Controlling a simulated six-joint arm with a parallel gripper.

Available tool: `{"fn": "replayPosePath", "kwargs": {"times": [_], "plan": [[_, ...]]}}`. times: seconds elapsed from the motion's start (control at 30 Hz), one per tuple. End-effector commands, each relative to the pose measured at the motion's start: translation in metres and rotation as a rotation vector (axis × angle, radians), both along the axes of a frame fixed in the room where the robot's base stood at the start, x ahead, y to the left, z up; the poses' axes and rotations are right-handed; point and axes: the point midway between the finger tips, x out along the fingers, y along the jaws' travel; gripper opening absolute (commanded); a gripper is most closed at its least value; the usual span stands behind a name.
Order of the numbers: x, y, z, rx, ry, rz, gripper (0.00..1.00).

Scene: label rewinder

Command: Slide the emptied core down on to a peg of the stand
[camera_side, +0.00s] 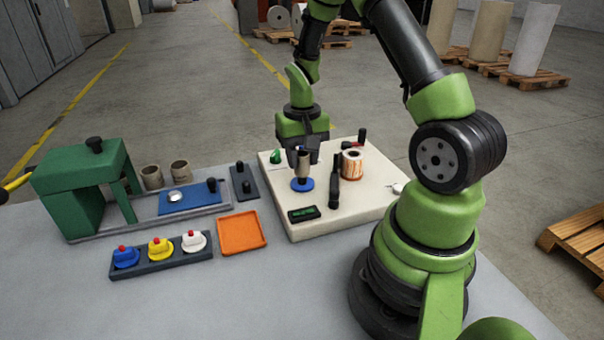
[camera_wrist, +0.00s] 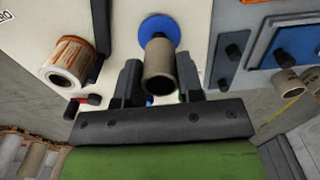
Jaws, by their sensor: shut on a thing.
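The emptied core (camera_side: 304,164) is a brown cardboard tube, upright between the fingers of my gripper (camera_side: 303,157). It stands over the blue disc (camera_side: 303,185) on the rewinder's pale base, with its lower end at or just above the disc. I cannot tell whether a spindle is inside it. In the wrist view the core (camera_wrist: 159,70) lies between both dark fingertips, the blue disc (camera_wrist: 158,27) behind it. The stand (camera_side: 238,170) is a small dark plate with two black pegs, left of the rewinder; it also shows in the wrist view (camera_wrist: 232,68).
A label roll (camera_side: 352,164) and a black upright lever (camera_side: 334,185) stand right of my gripper. Left are a blue plate (camera_side: 190,200), two brown cores (camera_side: 151,177) and a green press (camera_side: 85,180). An orange tray (camera_side: 241,233) lies in front.

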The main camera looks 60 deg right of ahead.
Motion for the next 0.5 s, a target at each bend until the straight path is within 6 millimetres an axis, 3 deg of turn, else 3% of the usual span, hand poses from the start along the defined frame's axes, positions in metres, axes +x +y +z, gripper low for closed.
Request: {"fn": "replayPosePath", "kwargs": {"times": [0.5], "plan": [[0.001, 0.000, 0.038, -0.001, -0.003, -0.001, 0.23]]}}
